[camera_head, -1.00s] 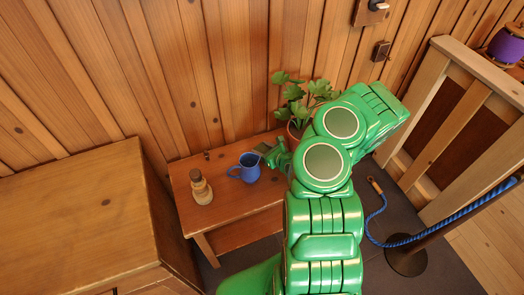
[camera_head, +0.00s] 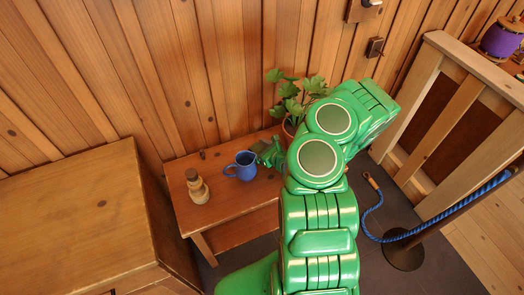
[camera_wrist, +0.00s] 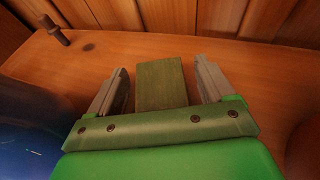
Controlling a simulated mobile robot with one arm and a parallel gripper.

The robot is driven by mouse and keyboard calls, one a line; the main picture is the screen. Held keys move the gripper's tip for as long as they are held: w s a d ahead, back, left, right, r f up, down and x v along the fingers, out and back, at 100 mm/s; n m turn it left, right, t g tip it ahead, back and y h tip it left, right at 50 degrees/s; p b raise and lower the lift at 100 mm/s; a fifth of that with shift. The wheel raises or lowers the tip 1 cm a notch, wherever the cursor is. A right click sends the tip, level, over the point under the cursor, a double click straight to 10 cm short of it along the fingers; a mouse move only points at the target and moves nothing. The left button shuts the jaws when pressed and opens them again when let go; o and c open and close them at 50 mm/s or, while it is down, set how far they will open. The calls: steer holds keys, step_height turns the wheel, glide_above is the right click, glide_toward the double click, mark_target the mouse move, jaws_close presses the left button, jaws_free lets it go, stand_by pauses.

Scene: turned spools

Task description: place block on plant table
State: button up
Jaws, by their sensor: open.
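The block (camera_wrist: 162,84) is dark olive green with straight edges. In the wrist view it shows between the two grey fingers of my gripper (camera_wrist: 162,88), with a gap on each side. My gripper is open. The block is over or on the wooden plant table (camera_head: 232,222); I cannot tell whether its underside touches the top. In the head view my gripper (camera_head: 268,152) is low at the table, just right of the blue mug (camera_head: 241,167). The block is hard to make out there. The potted plant (camera_head: 297,100) stands behind my arm, its pot partly hidden.
A turned wooden spool figure (camera_head: 197,188) stands left of the mug. A small peg (camera_wrist: 52,30) is near the table's back edge. A wooden cabinet (camera_head: 80,215) is at the left. A post with a blue rope (camera_head: 403,250) and a wooden railing are at the right.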

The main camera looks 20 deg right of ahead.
mark_target(259, 148)
steer(key=shift+v, duration=6)
steer(key=shift+r, duration=0.1)
steer(key=shift+w+r, duration=0.1)
